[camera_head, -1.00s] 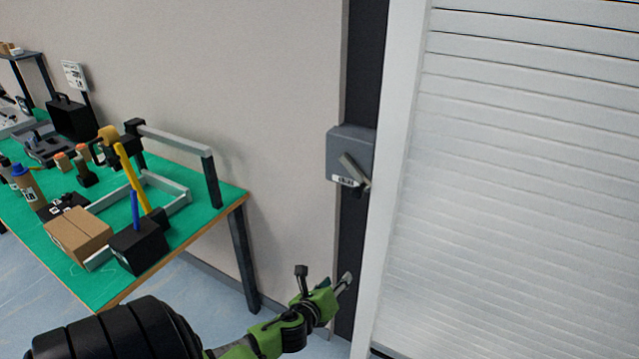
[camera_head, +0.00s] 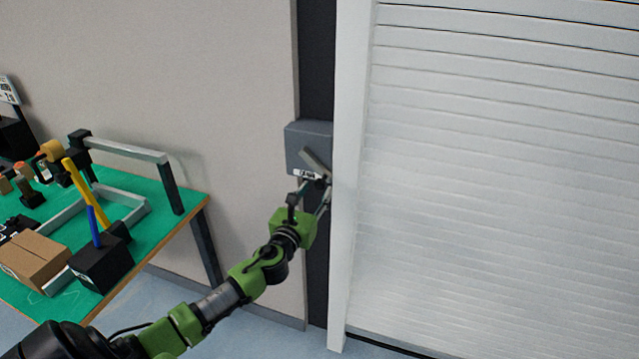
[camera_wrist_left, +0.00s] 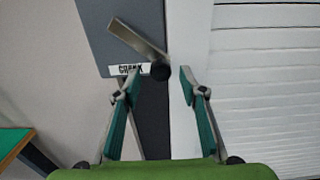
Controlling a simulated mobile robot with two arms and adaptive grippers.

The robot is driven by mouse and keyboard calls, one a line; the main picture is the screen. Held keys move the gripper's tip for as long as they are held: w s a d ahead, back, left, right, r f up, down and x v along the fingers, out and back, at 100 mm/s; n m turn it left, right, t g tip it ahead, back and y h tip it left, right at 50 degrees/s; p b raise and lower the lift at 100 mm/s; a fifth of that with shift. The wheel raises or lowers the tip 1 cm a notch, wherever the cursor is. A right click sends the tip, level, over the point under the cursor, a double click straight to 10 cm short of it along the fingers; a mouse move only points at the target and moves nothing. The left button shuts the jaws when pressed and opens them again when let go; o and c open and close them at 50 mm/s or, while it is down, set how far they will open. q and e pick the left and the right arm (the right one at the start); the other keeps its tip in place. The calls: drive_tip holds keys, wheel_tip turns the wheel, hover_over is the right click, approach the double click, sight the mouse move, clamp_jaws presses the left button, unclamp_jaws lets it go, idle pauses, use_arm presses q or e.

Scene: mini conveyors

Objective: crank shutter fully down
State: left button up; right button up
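The white roller shutter (camera_head: 490,180) fills the right of the head view, and its slats also show in the left wrist view (camera_wrist_left: 265,90). A grey crank box (camera_head: 308,138) is mounted on the dark post left of the shutter frame. It carries a tilted metal crank lever (camera_head: 316,162). In the left wrist view the lever (camera_wrist_left: 135,38) slants down to a dark round knob (camera_wrist_left: 160,71) beside a "CRANK" label. My left gripper (camera_head: 312,190) is just below the lever. Its fingers (camera_wrist_left: 157,90) are open, with the knob ahead between the tips. My right gripper is not in view.
A green-topped workbench (camera_head: 160,225) stands at left with a cardboard box (camera_head: 35,258), a black holder (camera_head: 102,265) and tools. White frame trim (camera_head: 350,180) runs beside the post. Bare wall and floor lie between bench and post.

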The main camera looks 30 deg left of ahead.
sight(319, 187)
use_arm(q)
drive_tip(key=x, duration=0.4)
drive_tip(key=shift+d, duration=0.1)
drive_tip(key=shift+f, duration=0.1)
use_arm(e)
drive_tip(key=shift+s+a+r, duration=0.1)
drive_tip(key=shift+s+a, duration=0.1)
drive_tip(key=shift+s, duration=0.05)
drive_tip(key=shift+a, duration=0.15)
use_arm(q)
clamp_jaws()
drive_tip(key=shift+w, duration=0.1)
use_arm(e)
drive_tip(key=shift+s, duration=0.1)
